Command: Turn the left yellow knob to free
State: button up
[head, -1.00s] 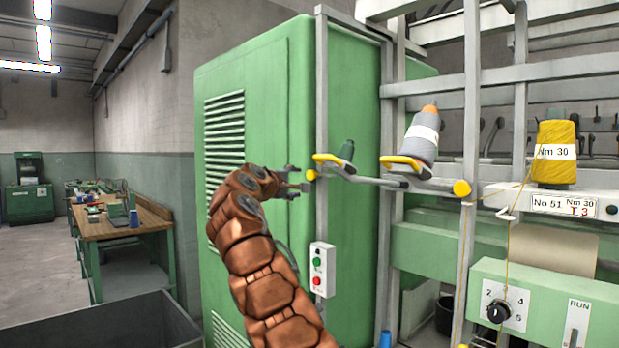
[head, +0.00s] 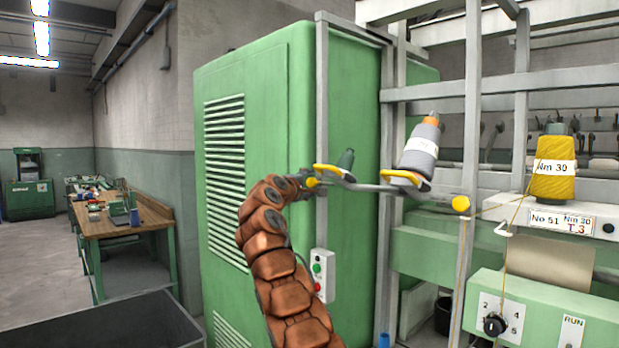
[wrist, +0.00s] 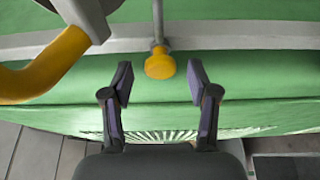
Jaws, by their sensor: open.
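The left yellow knob (head: 312,182) sits at the left end of a grey rail on the metal frame. In the wrist view the knob (wrist: 160,65) is round, at the end of a thin grey rod. My gripper (wrist: 160,78) is open, its two dark fingertips on either side of the knob with a gap at each side. The knob lies at or just beyond the tips; how deep it is cannot be told. In the head view my gripper (head: 306,183) is at the knob, partly hidden by my arm. A right yellow knob (head: 460,204) is at the rail's other end.
A yellow curved holder (head: 334,171) with a dark green cone stands just right of the left knob. A grey spool (head: 418,146) is farther along. The green cabinet (head: 260,110) stands behind my gripper. A switch box (head: 320,275) is below it.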

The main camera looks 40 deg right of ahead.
jog(key=shift+w+d+p, duration=0.3)
jog(key=shift+d+p, duration=0.05)
jog(key=shift+d, duration=0.25)
grip_shut()
jog(key=shift+f, duration=0.1)
